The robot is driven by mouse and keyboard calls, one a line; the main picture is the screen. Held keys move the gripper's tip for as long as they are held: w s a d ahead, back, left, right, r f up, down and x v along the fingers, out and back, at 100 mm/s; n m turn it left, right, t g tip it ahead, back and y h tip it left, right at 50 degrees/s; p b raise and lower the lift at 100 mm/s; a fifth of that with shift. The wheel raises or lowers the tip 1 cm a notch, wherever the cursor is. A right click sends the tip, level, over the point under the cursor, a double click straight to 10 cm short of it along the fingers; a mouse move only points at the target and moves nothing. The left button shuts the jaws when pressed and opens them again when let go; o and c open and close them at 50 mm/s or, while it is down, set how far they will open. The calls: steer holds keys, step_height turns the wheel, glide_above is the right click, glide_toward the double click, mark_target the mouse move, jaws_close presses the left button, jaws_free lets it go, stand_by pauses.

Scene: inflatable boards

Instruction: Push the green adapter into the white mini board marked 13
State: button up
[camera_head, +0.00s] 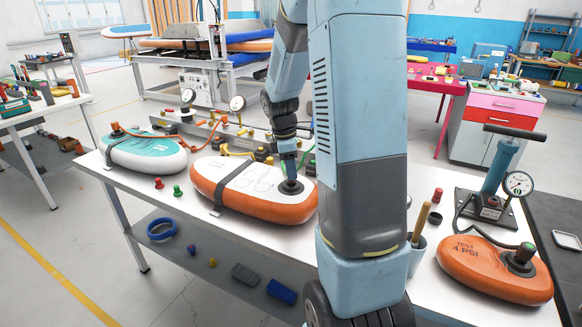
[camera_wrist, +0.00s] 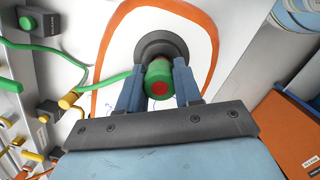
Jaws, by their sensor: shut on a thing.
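A white mini board (camera_head: 238,176) with an orange side lies on the white table under a dark strap; its printed marking is too small to read. Its black round valve (camera_head: 291,187) is at its right end and also shows in the wrist view (camera_wrist: 160,46). My gripper (camera_wrist: 159,68) is shut on the green adapter (camera_wrist: 160,76), which has a red centre. The adapter is at the valve; how deep it sits I cannot tell. In the head view my gripper (camera_head: 289,172) points down over the valve, and the adapter is hidden there.
A teal-and-white board (camera_head: 143,153) lies to the left. Loose red (camera_head: 159,183) and green (camera_head: 177,190) pieces lie in front. Hoses and gauges crowd the back. An orange test board (camera_head: 490,268) and a hand pump (camera_head: 500,170) are at right.

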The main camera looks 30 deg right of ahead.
steer(key=shift+f, duration=0.85)
steer(key=o, duration=1.2)
steer(key=shift+c, duration=0.2)
step_height(320, 180, up, 13)
steer(key=a, duration=0.1)
steer(key=shift+w+a+r, duration=0.2)
steer(key=shift+w+a, duration=0.2)
steer(key=shift+w, duration=0.05)
steer(key=shift+r, duration=0.1)
